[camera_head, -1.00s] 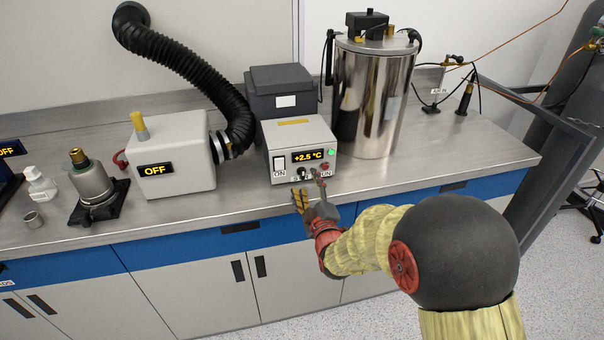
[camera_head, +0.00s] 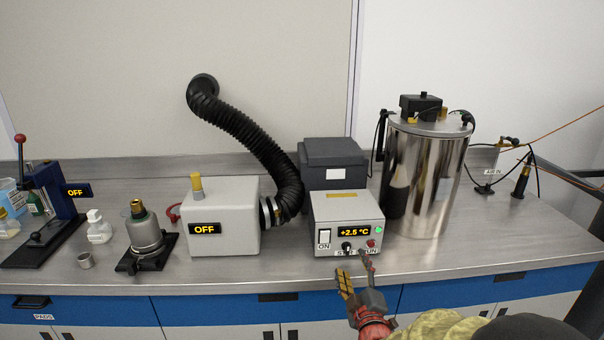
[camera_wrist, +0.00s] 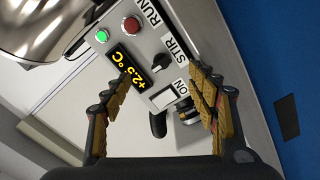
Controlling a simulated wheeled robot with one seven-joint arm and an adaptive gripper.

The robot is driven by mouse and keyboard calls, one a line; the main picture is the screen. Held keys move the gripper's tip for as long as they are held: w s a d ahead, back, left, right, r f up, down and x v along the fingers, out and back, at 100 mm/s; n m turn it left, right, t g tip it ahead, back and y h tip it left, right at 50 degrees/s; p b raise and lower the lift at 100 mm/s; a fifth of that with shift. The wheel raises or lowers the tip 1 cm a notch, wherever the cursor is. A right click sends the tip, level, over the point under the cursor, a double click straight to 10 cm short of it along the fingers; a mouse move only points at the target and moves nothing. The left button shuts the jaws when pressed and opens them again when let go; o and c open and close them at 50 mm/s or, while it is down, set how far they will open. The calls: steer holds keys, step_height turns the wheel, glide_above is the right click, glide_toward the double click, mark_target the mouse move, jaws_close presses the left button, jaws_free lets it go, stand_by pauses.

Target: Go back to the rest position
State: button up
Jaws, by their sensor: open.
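My gripper (camera_head: 356,280) is open and empty in front of the grey control box (camera_head: 347,207), at the bench's front edge. The box display reads +2.5 °C, with a green light lit beside a red button. In the wrist view my gripper's two fingers (camera_wrist: 162,98) stand apart, with the control box (camera_wrist: 172,45) between and beyond them. The ON switch (camera_wrist: 167,97) and the STIR knob (camera_wrist: 158,62) show between the fingers. The fingers appear to hold nothing. The lower part of my arm is cut off by the head view's bottom edge.
A polished steel vessel (camera_head: 430,185) stands right of the box. A white box reading OFF (camera_head: 222,215) with a black hose (camera_head: 245,130) stands left. The bench's right end is mostly clear.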

steer(key=s+r+m+g+p, duration=0.4)
steer(key=s+r+m+g, duration=0.2)
steer(key=s+r, duration=0.45)
steer(key=s+r+m+g+p, duration=0.2)
steer(key=s+m+g, duration=0.3)
steer(key=s, duration=1.9)
steer(key=shift+s+r+g, duration=0.2)
steer(key=shift+r+g, duration=0.5)
steer(key=shift+c, duration=0.5)
stand_by(0.8)
